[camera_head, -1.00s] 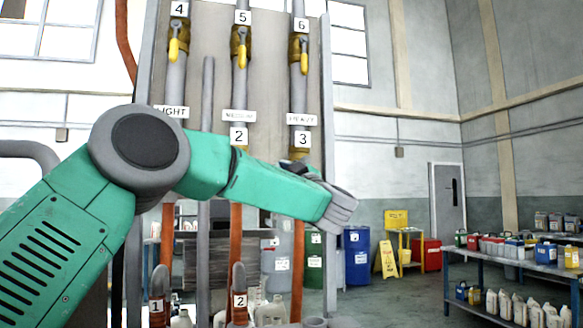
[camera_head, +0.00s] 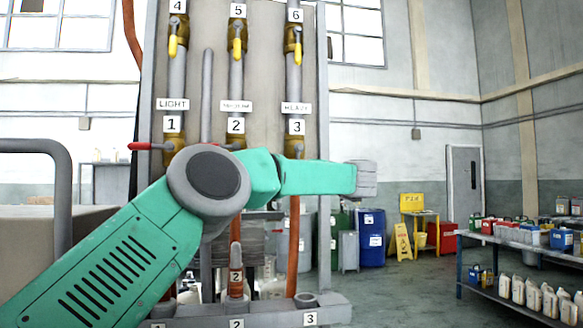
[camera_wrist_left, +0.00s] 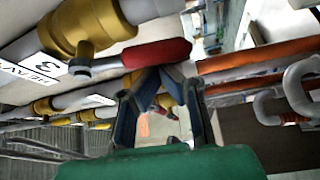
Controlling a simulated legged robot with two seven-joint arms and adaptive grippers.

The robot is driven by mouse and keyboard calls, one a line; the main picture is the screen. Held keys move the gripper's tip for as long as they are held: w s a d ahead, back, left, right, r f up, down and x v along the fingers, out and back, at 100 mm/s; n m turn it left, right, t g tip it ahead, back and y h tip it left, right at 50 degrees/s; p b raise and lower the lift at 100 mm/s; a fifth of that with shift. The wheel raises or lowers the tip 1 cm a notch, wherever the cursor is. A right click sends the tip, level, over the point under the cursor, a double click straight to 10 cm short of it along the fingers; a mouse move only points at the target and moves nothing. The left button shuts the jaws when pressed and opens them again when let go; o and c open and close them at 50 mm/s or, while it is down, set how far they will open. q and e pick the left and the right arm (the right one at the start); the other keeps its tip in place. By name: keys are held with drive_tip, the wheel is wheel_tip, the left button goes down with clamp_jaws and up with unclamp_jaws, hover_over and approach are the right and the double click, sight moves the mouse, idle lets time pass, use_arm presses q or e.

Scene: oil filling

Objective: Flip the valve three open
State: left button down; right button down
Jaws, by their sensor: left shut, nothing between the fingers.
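Valve three (camera_head: 296,149) is a brass valve below the "3" plate in the head view, partly hidden by my green arm. In the left wrist view the brass valve body (camera_wrist_left: 88,27) sits beside the "HEAVY 3" label. My right gripper is in no view.
Valve one (camera_head: 172,150) has a red lever (camera_head: 145,146) pointing left. Yellow-handled valves such as valve six (camera_head: 296,45) are above. Orange hoses (camera_head: 293,245) hang below the panel (camera_head: 263,70). Blue drums (camera_head: 372,238) and a shelf of bottles (camera_head: 520,255) stand to the right.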

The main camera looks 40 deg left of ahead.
use_arm(q)
drive_tip(key=shift+w+a+f+n+h+p, duration=0.35)
drive_tip(key=shift+w+f+n+h+p, duration=0.2)
drive_tip(key=shift+n, duration=0.35)
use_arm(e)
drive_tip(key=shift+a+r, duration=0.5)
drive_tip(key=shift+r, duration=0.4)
use_arm(q)
drive_tip(key=shift+d+r, duration=0.15)
drive_tip(key=shift+d, duration=0.25)
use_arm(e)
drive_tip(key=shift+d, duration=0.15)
